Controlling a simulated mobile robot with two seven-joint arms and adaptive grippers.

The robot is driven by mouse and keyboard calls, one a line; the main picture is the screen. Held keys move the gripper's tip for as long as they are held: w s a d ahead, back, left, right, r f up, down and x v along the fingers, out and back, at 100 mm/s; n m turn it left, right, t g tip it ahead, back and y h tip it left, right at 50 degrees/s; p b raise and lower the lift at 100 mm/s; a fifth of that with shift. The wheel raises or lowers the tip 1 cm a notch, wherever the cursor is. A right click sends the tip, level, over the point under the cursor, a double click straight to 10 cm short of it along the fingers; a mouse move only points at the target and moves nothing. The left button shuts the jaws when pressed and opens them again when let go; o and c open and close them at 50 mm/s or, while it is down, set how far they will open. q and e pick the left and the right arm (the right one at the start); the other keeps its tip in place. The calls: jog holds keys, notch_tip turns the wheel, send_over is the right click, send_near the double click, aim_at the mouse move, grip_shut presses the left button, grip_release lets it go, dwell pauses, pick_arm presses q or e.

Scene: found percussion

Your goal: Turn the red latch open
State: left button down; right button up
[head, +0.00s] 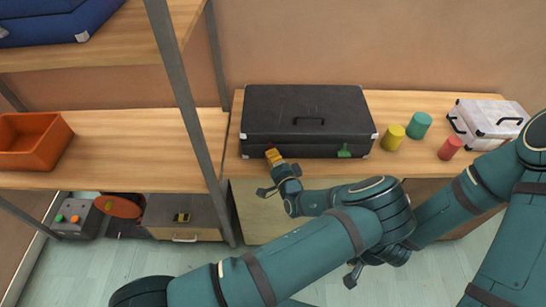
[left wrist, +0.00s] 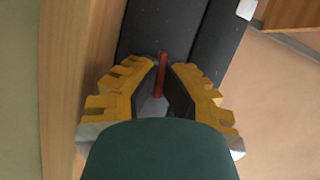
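A black case (head: 305,110) with a dark handle lies on the wooden bench. A green latch (head: 344,151) sits at the right of its front side. The red latch (left wrist: 161,77) shows in the left wrist view as a thin upright bar on the case. That gripper is at the left of the case's front. Its yellow fingers (left wrist: 163,70) are apart, one on each side of the red latch; contact is unclear. My right gripper (head: 354,275) is low, partly hidden behind my left arm.
Yellow (head: 393,137), teal (head: 418,125) and red (head: 450,148) cylinders stand right of the case, near a white case (head: 487,122). A shelf post (head: 187,110) rises left of it. An orange bin (head: 34,142) sits on the left shelf.

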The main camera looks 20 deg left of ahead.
pick_arm(q)
jog(key=n+h, duration=0.1)
jog(key=n, duration=0.1)
jog(key=n+g, duration=0.1)
jog(key=n, duration=0.1)
jog(key=shift+a+r+h, duration=0.15)
jog(key=shift+r+h, duration=0.05)
jog(key=shift+h, duration=0.2)
jog(key=n+h, duration=0.2)
jog(key=n, duration=0.1)
jog(key=shift+n, duration=0.4)
jog(key=shift+a+n+h+b, duration=0.15)
jog(key=shift+n+h+b, duration=0.75)
jog(key=shift+n, duration=0.2)
jog(key=shift+n+h+b, duration=0.5)
jog(key=shift+n+b, duration=0.25)
jog(key=shift+n, duration=0.05)
jog(key=c, duration=1.1)
grip_release()
